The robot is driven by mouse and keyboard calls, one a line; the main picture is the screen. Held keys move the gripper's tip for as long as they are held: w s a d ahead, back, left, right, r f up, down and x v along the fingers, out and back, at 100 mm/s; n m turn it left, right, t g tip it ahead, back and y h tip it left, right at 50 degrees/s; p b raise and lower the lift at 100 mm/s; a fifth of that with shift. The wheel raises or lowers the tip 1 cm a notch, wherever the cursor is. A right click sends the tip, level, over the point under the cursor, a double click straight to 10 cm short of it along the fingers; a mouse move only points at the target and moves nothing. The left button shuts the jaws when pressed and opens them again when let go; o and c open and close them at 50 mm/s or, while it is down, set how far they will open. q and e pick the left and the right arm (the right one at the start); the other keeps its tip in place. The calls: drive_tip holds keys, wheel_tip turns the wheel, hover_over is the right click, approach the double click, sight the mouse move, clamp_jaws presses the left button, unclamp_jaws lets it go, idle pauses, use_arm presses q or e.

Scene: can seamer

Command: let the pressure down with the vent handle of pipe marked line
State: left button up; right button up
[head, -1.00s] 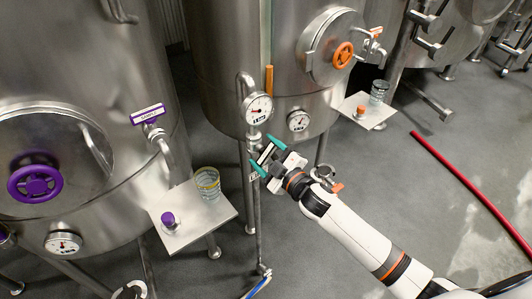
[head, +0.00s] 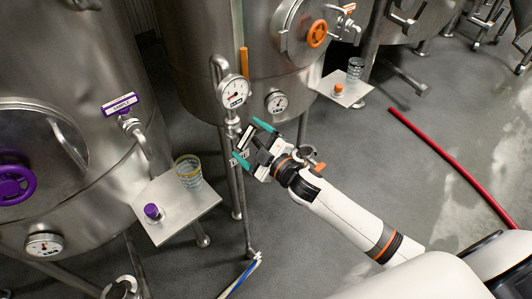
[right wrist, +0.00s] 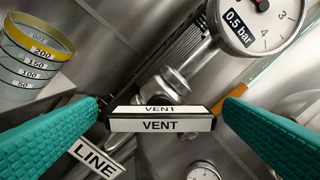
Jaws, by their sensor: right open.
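The vent handle (right wrist: 161,119), a dark bar with white VENT labels, lies across the middle of the right wrist view, in front of the metal pipe fitting (right wrist: 178,82). A white LINE tag (right wrist: 97,158) hangs at the pipe, lower left. My right gripper (head: 253,143) has its two teal fingers apart, one on each side of the handle; a gap shows at both ends, so it is not gripping. The line's round gauge (head: 233,91) sits above the handle on the pipe; its dial in the right wrist view (right wrist: 252,22) bears "0.5 bar". My left gripper is not in view.
A second gauge (head: 277,103) is on the tank behind. A left shelf (head: 190,216) holds a glass (head: 188,172) and a purple-capped item (head: 152,212); its tank has a purple SAMPLE handle (head: 121,104). A red hose (head: 450,163) lies on open floor at right.

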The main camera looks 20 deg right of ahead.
drive_tip(key=b+v, duration=0.1)
drive_tip(key=v, duration=0.9)
drive_tip(key=shift+b, duration=0.4)
